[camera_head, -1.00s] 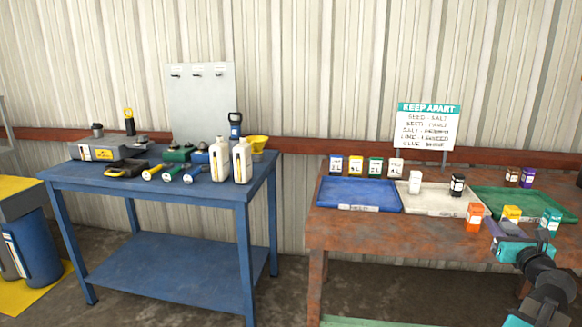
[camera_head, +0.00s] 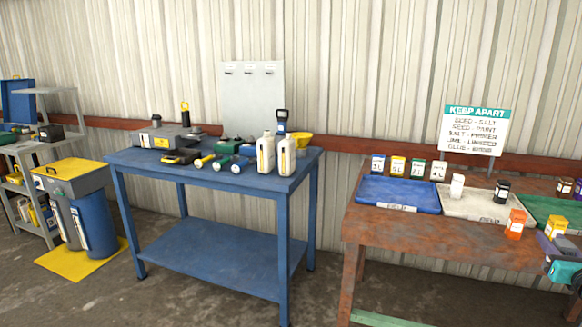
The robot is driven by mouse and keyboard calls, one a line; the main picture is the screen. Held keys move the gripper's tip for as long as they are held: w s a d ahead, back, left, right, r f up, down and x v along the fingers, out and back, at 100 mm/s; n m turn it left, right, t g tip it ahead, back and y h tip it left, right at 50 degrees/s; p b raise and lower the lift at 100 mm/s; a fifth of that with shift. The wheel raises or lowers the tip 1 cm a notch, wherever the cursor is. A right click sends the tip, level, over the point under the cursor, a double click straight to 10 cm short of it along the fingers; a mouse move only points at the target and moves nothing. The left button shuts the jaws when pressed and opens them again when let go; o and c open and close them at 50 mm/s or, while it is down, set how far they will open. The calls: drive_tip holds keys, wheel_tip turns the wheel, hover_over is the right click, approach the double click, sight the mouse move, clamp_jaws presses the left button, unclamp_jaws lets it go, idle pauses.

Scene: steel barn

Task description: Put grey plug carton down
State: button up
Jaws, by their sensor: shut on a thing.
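My gripper (camera_head: 562,256) is at the right edge of the head view, over the front right of the rusty brown table. It is shut on a small grey-purple thing, the grey plug carton (camera_head: 552,246), which is partly covered by the jaws and small in the picture. Whether the carton touches the table top cannot be told. An orange carton (camera_head: 515,224) stands just left of it, and a yellow-orange carton (camera_head: 556,225) stands behind it.
The rusty table (camera_head: 420,232) bears a blue tray (camera_head: 395,194), a white tray (camera_head: 470,207) and a green tray (camera_head: 550,208). Several cartons stand along its back under a KEEP APART sign (camera_head: 476,130). A blue workbench (camera_head: 130,160) with bottles and tools stands left. The rusty table's front left is clear.

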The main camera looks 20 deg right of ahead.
drive_tip(key=w+a+f+n+t+y+p, duration=0.1)
drive_tip(key=w+a+f+n+y, duration=0.15)
drive_tip(key=w+a, duration=0.5)
drive_tip(key=w+a+f+n+t+y+p, duration=0.1)
drive_tip(key=w+a+f+y, duration=0.3)
drive_tip(key=w, duration=0.7)
drive_tip(key=n+t+y+p, duration=0.1)
drive_tip(key=n+y+p, duration=0.1)
drive_tip(key=n+y, duration=0.25)
approach(387, 232)
drive_tip(key=w+a+r, duration=0.4)
drive_tip(key=w, duration=0.1)
drive_tip(key=w+a+f+n+g+y+p, duration=0.1)
drive_tip(key=w+a+f+n+y, duration=0.15)
drive_tip(key=a, duration=0.55)
drive_tip(key=w+a+f+n+g+y+p, duration=0.1)
drive_tip(key=a+y, duration=0.2)
drive_tip(key=a, duration=0.5)
drive_tip(key=w+a+f+n+y, duration=0.1)
drive_tip(key=a+y, duration=0.2)
drive_tip(key=a, duration=0.4)
drive_tip(key=s+a+n+g+y, duration=0.2)
drive_tip(key=a, duration=0.4)
drive_tip(key=s+a+n+g+y, duration=0.3)
drive_tip(key=a, duration=0.4)
drive_tip(key=shift+s+a+g+p, duration=0.2)
drive_tip(key=shift+a+g+p, duration=0.15)
drive_tip(key=shift+p, duration=0.1)
drive_tip(key=shift+a, duration=0.15)
